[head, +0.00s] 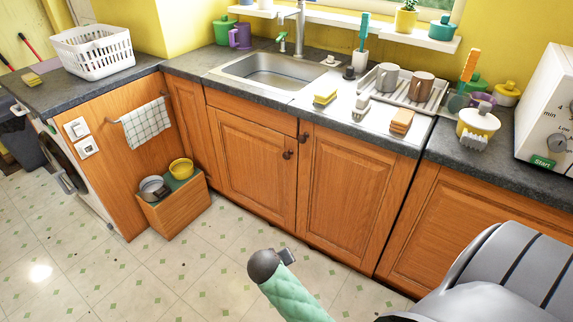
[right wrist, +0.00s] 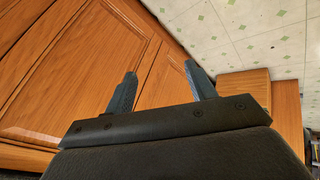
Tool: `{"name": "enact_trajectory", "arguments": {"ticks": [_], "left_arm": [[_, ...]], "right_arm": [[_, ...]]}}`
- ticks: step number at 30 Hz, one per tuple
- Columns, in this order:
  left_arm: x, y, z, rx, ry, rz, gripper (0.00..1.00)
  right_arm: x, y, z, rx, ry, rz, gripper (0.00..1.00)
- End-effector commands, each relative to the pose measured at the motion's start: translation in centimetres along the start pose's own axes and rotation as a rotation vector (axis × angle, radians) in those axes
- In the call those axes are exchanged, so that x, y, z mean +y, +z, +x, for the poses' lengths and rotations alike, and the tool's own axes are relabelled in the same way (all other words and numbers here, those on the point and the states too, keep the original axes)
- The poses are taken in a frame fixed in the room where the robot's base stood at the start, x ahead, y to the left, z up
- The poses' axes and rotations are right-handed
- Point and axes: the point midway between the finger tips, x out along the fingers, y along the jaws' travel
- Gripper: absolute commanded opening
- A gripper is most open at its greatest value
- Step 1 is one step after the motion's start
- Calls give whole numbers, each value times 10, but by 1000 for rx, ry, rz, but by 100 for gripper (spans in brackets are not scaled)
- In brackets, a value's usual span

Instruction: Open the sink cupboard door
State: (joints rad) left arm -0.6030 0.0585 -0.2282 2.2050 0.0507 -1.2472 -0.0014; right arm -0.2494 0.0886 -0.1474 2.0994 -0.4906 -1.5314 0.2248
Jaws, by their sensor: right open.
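The sink cupboard has two wooden doors below the sink, a left door (head: 252,165) and a right door (head: 350,195). Both look closed. Two dark round knobs, one on the left door (head: 287,155) and one on the right door (head: 303,138), sit near their meeting edges. In the right wrist view, wooden cupboard panels (right wrist: 85,60) fill the left side. My right gripper (right wrist: 160,72) is open in front of them, with nothing between its fingers. No knob shows in that view. In the head view, its fingers are not visible. My left gripper is not in view.
A mint-green quilted object with a dark round end (head: 290,290) rises at the bottom, its identity unclear. A wooden box (head: 175,205) with bowls stands on the floor at left. The worktop holds a sponge (head: 325,97) and dish rack (head: 428,103). Floor before the doors is mostly clear.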

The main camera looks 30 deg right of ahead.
Motion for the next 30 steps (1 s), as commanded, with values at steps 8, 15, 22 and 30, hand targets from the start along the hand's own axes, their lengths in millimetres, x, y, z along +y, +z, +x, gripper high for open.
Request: {"name": "enact_trajectory", "arguments": {"ticks": [8,15,22,30], "left_arm": [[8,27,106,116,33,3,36],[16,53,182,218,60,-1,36],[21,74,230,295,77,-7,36],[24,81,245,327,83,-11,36]], "right_arm": [[40,-118,81,187,322,120,56],[84,-220,112,359,577,198,56],[118,-293,115,488,753,237,56],[135,-323,113,540,821,247,56]]}}
